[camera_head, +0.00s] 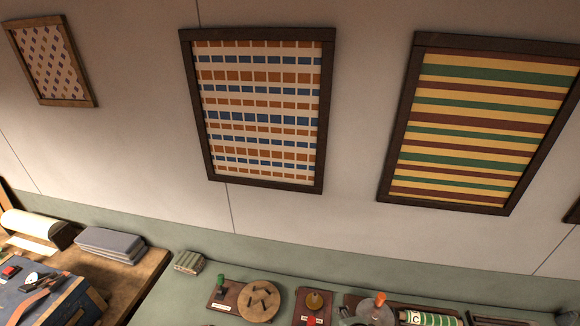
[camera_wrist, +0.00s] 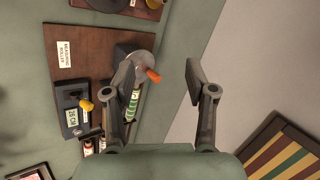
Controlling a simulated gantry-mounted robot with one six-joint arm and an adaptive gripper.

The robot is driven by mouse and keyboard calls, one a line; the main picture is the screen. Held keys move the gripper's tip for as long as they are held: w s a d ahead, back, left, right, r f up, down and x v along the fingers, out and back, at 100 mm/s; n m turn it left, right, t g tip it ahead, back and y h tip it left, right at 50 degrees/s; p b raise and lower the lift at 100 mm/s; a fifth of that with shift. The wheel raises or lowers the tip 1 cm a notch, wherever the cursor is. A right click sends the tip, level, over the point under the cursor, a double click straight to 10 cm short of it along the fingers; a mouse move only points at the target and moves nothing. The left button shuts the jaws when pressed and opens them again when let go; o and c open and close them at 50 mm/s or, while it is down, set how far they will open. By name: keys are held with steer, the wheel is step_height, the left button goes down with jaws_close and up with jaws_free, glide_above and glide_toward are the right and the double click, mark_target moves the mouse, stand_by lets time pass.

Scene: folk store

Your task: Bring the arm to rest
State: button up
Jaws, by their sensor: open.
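My gripper (camera_wrist: 162,85) shows in the wrist view with its two fingers spread wide apart and nothing between them. It hangs over the green counter edge, beside a brown measuring board (camera_wrist: 68,50). The left finger overlaps the board's grey disc with an orange knob (camera_wrist: 153,75); I cannot tell the height between them. The arm and gripper do not show in the head view.
In the head view the green counter (camera_head: 250,279) holds a round wooden piece (camera_head: 259,301), an orange-knobbed disc (camera_head: 378,310) and a green-striped roll (camera_head: 430,319). A blue case (camera_head: 45,297) and grey stack (camera_head: 110,244) stand left. Framed textiles (camera_head: 262,108) hang on the wall.

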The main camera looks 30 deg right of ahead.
steer(key=a+r+n+t+y+p, duration=0.1)
steer(key=a+r+n+t+p, duration=0.1)
steer(key=a+r+n, duration=0.8)
steer(key=a+r+n+t+y+p, duration=0.2)
steer(key=a+r+n+t, duration=0.2)
steer(key=a+r+n, duration=0.7)
steer(key=a, duration=0.7)
steer(key=shift+s+a+n, duration=0.15)
steer(key=shift+s+n, duration=0.25)
steer(key=shift+c, duration=0.2)
